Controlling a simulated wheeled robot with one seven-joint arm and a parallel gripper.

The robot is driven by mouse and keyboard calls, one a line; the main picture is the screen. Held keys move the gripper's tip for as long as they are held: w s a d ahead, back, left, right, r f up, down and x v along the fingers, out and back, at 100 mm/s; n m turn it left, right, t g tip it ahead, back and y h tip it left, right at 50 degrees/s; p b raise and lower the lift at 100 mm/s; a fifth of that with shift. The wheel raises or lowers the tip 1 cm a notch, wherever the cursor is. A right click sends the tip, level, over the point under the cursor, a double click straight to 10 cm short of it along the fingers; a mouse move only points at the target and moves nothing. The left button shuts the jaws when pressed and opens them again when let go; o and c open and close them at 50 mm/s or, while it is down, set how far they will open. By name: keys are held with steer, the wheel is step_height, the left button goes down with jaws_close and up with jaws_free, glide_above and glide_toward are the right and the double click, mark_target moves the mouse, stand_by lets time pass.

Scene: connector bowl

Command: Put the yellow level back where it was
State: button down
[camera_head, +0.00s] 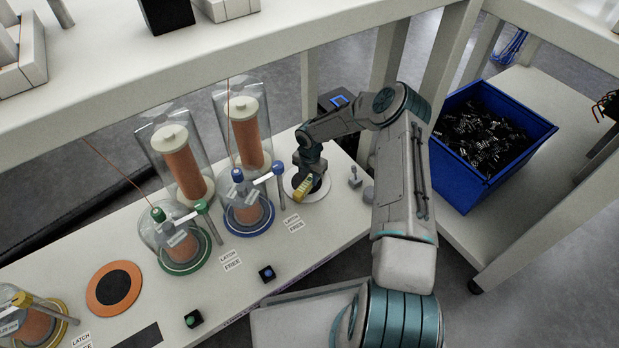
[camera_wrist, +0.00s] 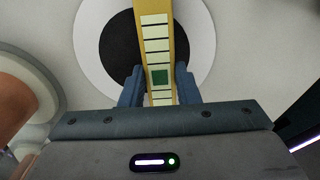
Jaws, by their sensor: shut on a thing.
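The yellow level (camera_head: 302,190) is a short yellow bar. In the wrist view the level (camera_wrist: 158,45) shows a pale scale with dark lines and a green square. My gripper (camera_head: 309,178) is shut on it, with blue fingers (camera_wrist: 153,90) on both sides of the bar. The level is over a white disc (camera_head: 324,192) with a black centre on the bench. The white disc (camera_wrist: 88,45) and its black centre (camera_wrist: 118,45) lie behind the level in the wrist view. I cannot tell whether the level touches the disc.
Glass domes with copper coils stand left, with blue (camera_head: 234,226) and green (camera_head: 174,266) bases nearest. An orange disc with a black centre (camera_head: 114,288) lies on the bench. Small grey pieces (camera_head: 355,178) stand right of the white disc. A blue bin (camera_head: 462,190) is farther right. A shelf (camera_head: 200,65) crosses above.

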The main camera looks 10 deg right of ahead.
mark_target(310, 180)
steer(key=shift+f, duration=0.2)
steer(key=c, duration=1.1)
jaws_free()
steer(key=shift+r, duration=0.15)
step_height(310, 180, up, 12)
steer(key=p, duration=0.4)
steer(key=shift+p, duration=0.35)
steer(key=shift+s, duration=0.1)
